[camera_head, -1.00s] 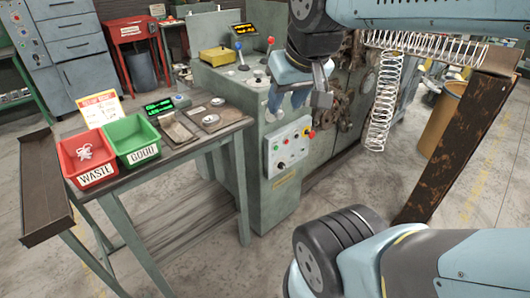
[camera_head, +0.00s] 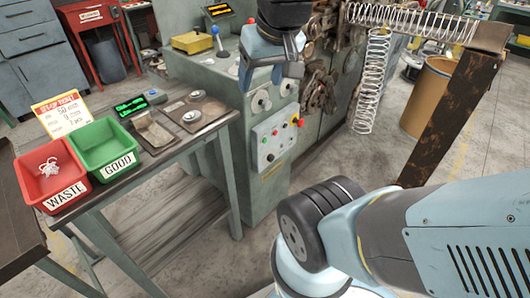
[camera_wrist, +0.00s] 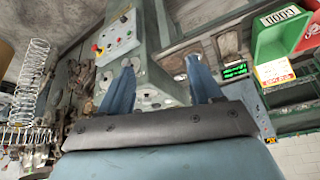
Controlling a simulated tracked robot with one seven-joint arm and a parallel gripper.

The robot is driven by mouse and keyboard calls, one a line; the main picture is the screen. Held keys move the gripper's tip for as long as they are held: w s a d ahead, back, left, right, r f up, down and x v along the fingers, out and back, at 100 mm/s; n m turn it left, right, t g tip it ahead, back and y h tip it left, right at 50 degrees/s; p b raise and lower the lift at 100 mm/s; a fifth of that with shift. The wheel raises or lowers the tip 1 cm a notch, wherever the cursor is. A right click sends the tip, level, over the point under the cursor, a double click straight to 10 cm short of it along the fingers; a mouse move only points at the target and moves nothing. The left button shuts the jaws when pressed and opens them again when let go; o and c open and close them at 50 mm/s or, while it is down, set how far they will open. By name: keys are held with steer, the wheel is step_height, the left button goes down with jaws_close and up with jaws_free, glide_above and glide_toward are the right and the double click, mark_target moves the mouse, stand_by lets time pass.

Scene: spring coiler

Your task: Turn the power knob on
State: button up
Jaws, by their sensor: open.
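A light grey control box (camera_head: 276,138) with several small knobs and buttons, red and yellow among them, is fixed to the green machine cabinet. It also shows at the upper left in the wrist view (camera_wrist: 118,36). I cannot tell which control is the power knob; the labels are too small to read. My gripper (camera_head: 262,82) is open and empty, above and slightly left of the box in the head view. In the wrist view my two blue fingers (camera_wrist: 160,66) stand apart, with the box beyond and left of them, not between them. Neither finger visibly touches it.
Round grey handles (camera_head: 261,101) sit on the cabinet above the box. A table with a red bin (camera_head: 28,188) and a green bin (camera_head: 85,160) stands left. Coiled springs (camera_head: 372,80) and a rusty post (camera_head: 445,125) stand right. Open floor lies before the cabinet.

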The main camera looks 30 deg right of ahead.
steer(key=w+d+f+m+g+y, duration=0.1)
steer(key=w+d+f+m+y, duration=0.3)
steer(key=f, duration=0.4)
steer(key=w+d+f+m+g+y, duration=0.1)
steer(key=w+d+f+m+y, duration=0.1)
steer(key=w+f+m+y, duration=0.5)
steer(key=w+d+f+m+g+y, duration=0.1)
steer(key=w+d+f+y, duration=0.2)
steer(key=f, duration=0.7)
steer(key=w+d+f+m+t, duration=0.1)
steer(key=d+f+m+t, duration=0.3)
steer(key=f, duration=0.3)
steer(key=w+d+f+m+t, duration=0.2)
steer(key=d+f+m+t, duration=0.25)
steer(key=f, duration=0.25)
steer(key=m+t+h, duration=0.7)
steer(key=m+h, duration=0.2)
steer(key=m, duration=0.1)
glide_toward(272, 159)
steer(key=d+f+x, duration=0.1)
steer(key=x, duration=0.8)
steer(key=shift+f, duration=0.35)
steer(key=shift+w, duration=0.15)
steer(key=shift+c, duration=0.2)
